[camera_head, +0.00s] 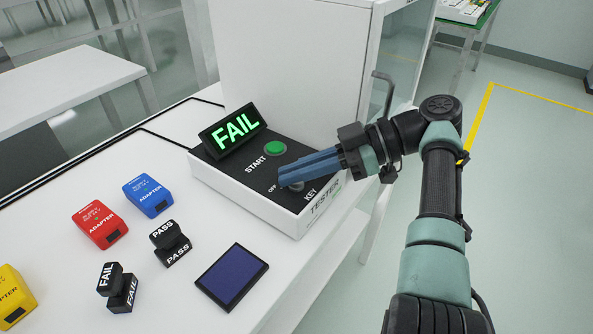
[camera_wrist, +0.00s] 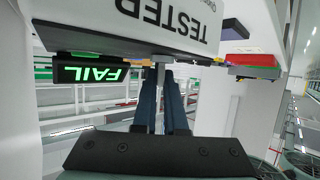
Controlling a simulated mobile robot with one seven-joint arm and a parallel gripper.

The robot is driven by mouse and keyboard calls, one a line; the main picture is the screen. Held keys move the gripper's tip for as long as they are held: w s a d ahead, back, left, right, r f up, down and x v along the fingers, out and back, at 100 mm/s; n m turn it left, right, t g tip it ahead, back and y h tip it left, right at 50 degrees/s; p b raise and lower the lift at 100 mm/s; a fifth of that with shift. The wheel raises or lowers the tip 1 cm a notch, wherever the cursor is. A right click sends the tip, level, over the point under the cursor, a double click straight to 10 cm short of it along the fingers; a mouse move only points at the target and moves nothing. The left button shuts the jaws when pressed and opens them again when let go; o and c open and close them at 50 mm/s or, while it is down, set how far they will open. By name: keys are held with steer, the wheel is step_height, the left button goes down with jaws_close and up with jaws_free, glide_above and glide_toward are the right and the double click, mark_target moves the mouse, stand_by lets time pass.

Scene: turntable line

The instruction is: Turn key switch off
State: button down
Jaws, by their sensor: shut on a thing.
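The tester (camera_head: 243,197) is a white box with a black top panel on the table. On it are the KEY label, a small OFF mark and the key switch (camera_head: 297,187), mostly hidden by my fingers. My gripper (camera_head: 287,180) reaches in from the right, its blue fingers shut on the key switch. The wrist view shows the tester (camera_wrist: 190,22) upside down and my two fingers (camera_wrist: 160,90) around a small grey stem at its panel. I cannot tell which position the key is turned to. The tester's display (camera_head: 233,131) is lit with a green FAIL.
A green START button (camera_head: 275,148) sits behind my fingers. Blue (camera_head: 149,196), red (camera_head: 99,225) and yellow (camera_head: 12,297) adapters, a PASS stamp (camera_head: 170,243), a FAIL stamp (camera_head: 117,287) and a dark blue pad (camera_head: 232,277) lie left and in front. A white cabinet (camera_head: 290,60) stands behind.

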steer(key=shift+f, duration=0.1)
stand_by(0.3)
steer(key=c, duration=1)
jaws_free()
